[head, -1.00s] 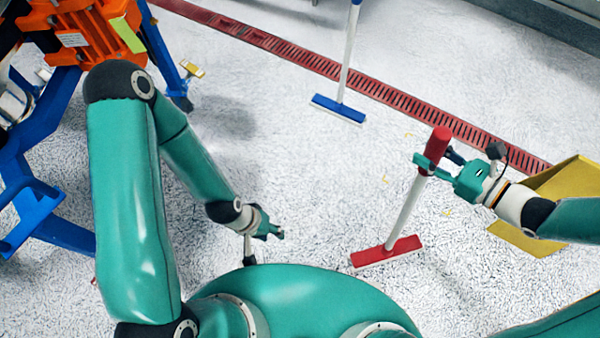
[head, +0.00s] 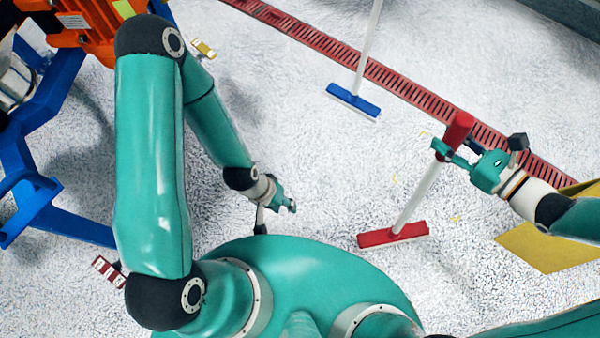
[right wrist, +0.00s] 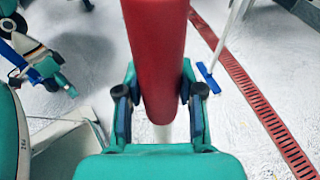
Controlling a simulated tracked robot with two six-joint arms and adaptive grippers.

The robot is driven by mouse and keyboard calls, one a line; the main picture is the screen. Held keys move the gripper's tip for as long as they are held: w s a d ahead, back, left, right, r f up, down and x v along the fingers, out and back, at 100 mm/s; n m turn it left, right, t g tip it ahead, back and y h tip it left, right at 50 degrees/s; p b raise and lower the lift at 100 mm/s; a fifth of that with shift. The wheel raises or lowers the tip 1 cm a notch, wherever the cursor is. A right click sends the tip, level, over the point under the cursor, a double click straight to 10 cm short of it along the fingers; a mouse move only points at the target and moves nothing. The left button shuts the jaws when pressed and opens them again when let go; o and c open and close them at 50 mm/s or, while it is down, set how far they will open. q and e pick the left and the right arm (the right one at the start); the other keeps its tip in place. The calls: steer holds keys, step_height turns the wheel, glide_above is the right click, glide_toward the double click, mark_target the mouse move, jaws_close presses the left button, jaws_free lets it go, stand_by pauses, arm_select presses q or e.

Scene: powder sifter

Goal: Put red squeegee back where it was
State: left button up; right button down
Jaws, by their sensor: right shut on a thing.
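The red squeegee (head: 394,236) has a red handle grip, a white pole and a flat red head. It stands nearly upright, leaning a little, with its head low at or near the white floor. My right gripper (head: 452,149) is shut on its red grip. In the right wrist view the red grip (right wrist: 158,60) runs between the two fingers (right wrist: 160,105). My left gripper (head: 284,206) is low over the floor, left of the squeegee and apart from it. Its fingers are too small to judge.
A blue squeegee (head: 353,101) stands farther back by the red floor drain (head: 420,95). A yellow panel (head: 545,245) lies at the right behind my right arm. An orange machine on a blue frame (head: 50,215) stands at the left.

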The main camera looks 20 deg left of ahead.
steer(key=w+a+r+n+g+y+b, duration=0.3)
steer(key=w+a+r, duration=0.4)
steer(key=w+a, duration=0.65)
steer(key=s+a+r+n+g+y+b, duration=0.1)
steer(key=a+r+n+g, duration=0.3)
steer(key=a, duration=0.7)
steer(key=s+a+r+n+g+y+b, duration=0.15)
steer(key=a+r+g, duration=0.25)
steer(key=a+r, duration=0.55)
step_height(320, 180, down, 22)
steer(key=a+h+b, duration=0.1)
steer(key=a+b, duration=0.1)
steer(key=b, duration=0.6)
steer(key=shift+a+b, duration=0.3)
steer(key=shift+b, duration=0.05)
steer(key=shift+f, duration=0.1)
steer(key=c, duration=0.7)
jaws_free()
steer(key=shift+f, duration=0.2)
